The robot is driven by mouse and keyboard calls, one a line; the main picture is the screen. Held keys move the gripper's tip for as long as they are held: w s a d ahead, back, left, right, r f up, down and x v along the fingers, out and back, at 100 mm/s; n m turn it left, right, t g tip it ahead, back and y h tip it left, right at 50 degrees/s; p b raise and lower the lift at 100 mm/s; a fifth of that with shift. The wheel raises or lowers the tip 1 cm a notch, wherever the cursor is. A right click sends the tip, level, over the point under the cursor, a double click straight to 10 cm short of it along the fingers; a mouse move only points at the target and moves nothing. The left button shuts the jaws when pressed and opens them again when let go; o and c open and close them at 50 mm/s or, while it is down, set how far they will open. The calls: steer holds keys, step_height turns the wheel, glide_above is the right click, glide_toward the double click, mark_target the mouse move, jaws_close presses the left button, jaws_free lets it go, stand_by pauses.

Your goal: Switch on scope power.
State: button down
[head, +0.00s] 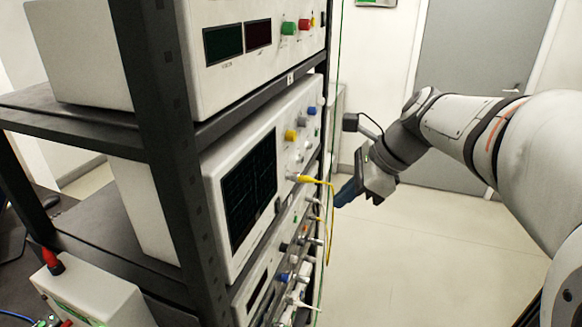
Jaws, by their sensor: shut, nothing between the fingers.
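The oscilloscope (215,215) is a pale box on the middle shelf of the rack, with a dark screen (250,187) that shows no lit trace. Its front carries a yellow knob (291,135), a blue knob (311,110) and several grey knobs. A small dark part (277,205) sits beside the screen's lower right corner; I cannot tell whether it is the power switch.
A black rack post (160,130) stands at the scope's left edge. A yellow cable (331,215) hangs from the scope's front near my gripper. Another instrument (255,290) sits below, and a power supply (215,85) above. Open floor (430,240) lies to the right.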

mark_target(279, 206)
steer(key=w+r+m, duration=0.1)
steer(key=w+m+y, duration=0.1)
steer(key=shift+w+a+r+m, duration=0.15)
steer(key=shift+r+m, duration=0.15)
steer(key=shift+r, duration=0.05)
steer(key=shift+w+a+r+p+x, duration=0.15)
steer(key=shift+a+r+p+x, duration=0.2)
steer(key=shift+x, duration=1.8)
steer(key=shift+w+a+r+p+x, duration=0.25)
steer(key=shift+a+p+x, duration=0.1)
steer(key=shift+x, duration=1.8)
steer(key=shift+w+a+r+p+x, duration=0.1)
steer(key=shift+a+r+p+x, duration=0.2)
steer(key=shift+x, duration=1.8)
steer(key=shift+f, duration=0.1)
